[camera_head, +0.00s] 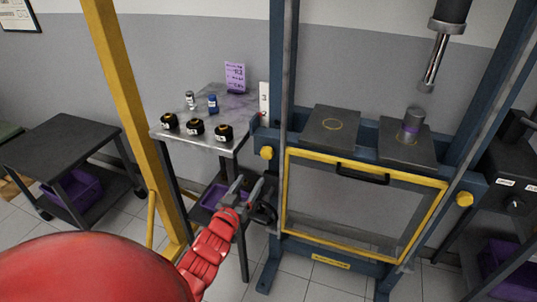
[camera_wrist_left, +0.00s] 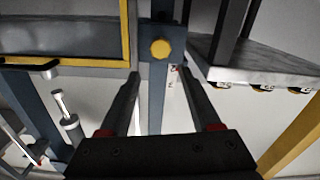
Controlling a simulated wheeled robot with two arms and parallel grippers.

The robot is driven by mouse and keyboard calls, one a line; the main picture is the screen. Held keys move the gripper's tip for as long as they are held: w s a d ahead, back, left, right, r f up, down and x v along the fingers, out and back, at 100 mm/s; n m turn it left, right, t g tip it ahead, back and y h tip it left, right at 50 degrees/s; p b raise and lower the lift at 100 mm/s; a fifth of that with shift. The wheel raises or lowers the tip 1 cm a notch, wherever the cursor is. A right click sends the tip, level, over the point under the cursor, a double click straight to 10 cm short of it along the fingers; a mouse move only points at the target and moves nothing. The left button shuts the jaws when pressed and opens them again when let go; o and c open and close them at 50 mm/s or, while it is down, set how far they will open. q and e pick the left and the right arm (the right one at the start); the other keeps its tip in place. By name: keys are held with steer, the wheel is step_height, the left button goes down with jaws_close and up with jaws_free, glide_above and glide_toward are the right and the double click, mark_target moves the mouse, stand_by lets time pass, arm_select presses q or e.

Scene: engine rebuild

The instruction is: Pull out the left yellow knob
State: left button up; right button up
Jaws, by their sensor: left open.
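The left yellow knob (camera_head: 266,153) sticks out from the left upright of the blue press frame, beside the top left corner of the yellow-framed guard. My left gripper (camera_head: 248,184) is below it and slightly left, apart from it, with its fingers pointing up toward it. In the left wrist view, the same knob (camera_wrist_left: 160,48) shows beyond the fingertips, between the two open fingers. Nothing is between the jaws. A second yellow knob (camera_head: 464,199) is on the right upright. My right gripper is not in view.
The yellow-framed guard (camera_head: 330,257) with a black handle (camera_head: 362,173) is closely right of my left gripper. A metal-topped table (camera_head: 218,139) with small labelled parts stands to the left. A yellow post (camera_head: 126,95) rises further left. A dark cart (camera_head: 72,140) is at far left.

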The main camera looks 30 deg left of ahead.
mark_target(266, 155)
arm_select(q)
steer(key=x, duration=1.4)
steer(key=shift+w+a+f, duration=0.1)
steer(key=shift+w+a, duration=0.1)
steer(key=shift+w, duration=0.1)
jaws_close()
